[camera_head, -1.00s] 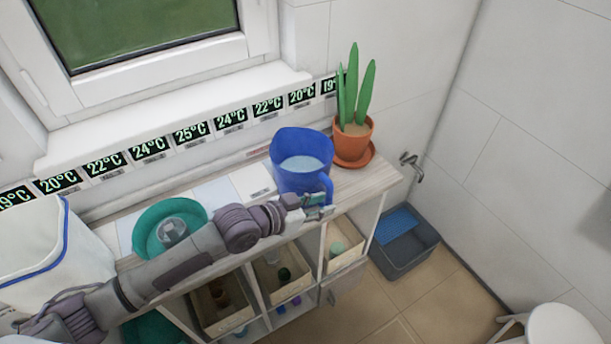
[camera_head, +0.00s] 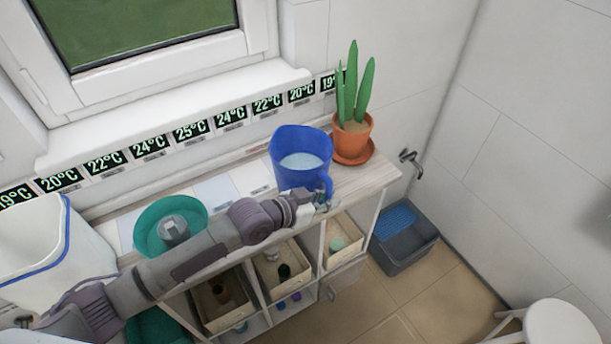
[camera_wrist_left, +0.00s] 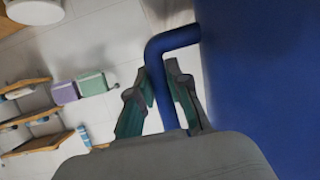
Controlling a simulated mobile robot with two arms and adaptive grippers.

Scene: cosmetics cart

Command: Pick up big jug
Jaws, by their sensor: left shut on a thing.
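The big blue jug (camera_head: 301,170) stands upright on the shelf top with pale liquid inside. Its handle faces the front right. My left gripper (camera_head: 322,202) reaches in from the left and is at the handle. In the left wrist view the jug's blue wall (camera_wrist_left: 265,80) fills the right side. There the handle (camera_wrist_left: 160,75) runs down between the two fingers of my left gripper (camera_wrist_left: 165,95), which is shut on it. My right gripper is in neither view.
A potted plant (camera_head: 352,135) on an orange saucer stands close to the jug's right. A teal bowl (camera_head: 150,235) stands to the left, near my arm. A white bin (camera_head: 40,260) is at the far left. A wall tap (camera_head: 411,160) and grey box (camera_head: 405,250) are at the right.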

